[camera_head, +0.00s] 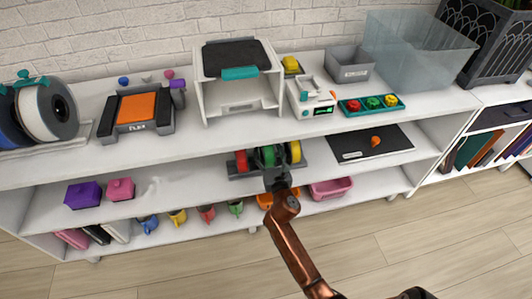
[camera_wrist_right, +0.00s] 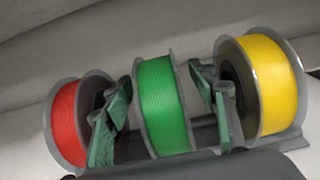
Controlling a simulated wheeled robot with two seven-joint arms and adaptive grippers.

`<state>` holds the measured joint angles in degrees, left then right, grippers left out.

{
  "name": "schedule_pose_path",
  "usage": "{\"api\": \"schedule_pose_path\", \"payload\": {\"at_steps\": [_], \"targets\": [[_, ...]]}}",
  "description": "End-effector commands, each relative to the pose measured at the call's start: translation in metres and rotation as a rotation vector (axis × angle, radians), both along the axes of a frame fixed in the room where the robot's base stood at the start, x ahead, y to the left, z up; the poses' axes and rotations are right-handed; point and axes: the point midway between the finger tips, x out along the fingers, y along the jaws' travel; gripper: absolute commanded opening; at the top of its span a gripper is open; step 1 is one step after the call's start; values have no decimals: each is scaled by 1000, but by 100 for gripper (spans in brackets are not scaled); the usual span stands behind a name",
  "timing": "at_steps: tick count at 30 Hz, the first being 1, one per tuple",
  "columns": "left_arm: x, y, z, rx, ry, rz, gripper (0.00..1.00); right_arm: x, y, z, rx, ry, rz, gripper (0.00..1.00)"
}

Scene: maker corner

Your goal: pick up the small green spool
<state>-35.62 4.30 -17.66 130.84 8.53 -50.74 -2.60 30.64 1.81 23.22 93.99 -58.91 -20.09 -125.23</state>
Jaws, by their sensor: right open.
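The small green spool (camera_head: 266,156) stands between a red spool (camera_head: 242,161) and a yellow spool (camera_head: 294,152) in a dark rack on the middle shelf. In the right wrist view the green spool (camera_wrist_right: 164,108) is upright between the fingers of my right gripper (camera_wrist_right: 161,100). The fingers are apart, one on each side of it, and I cannot tell whether either touches it. In the head view my right gripper (camera_head: 274,174) hides the lower part of the spool. My left gripper is not in view.
The red spool (camera_wrist_right: 69,124) and yellow spool (camera_wrist_right: 270,86) stand close outside the fingers. The top shelf board lies above, with a white printer-like box (camera_head: 204,97) on it. A dark mat (camera_head: 385,148) lies to the right. Purple and pink boxes (camera_head: 84,194) stand to the left.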

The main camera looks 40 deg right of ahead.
Motion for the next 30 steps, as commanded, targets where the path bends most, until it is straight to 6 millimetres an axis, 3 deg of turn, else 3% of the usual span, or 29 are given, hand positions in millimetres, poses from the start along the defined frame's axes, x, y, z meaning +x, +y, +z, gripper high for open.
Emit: {"api": "schedule_pose_path", "payload": {"at_steps": [5, 25, 30], "targets": [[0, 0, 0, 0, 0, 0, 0, 0, 0, 1, 0, 0, 0, 47], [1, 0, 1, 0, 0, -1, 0, -1, 1, 0, 0, 0, 0, 1], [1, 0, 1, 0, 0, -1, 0, 0, 1, 1, -1, -2, 1, 0]]}}
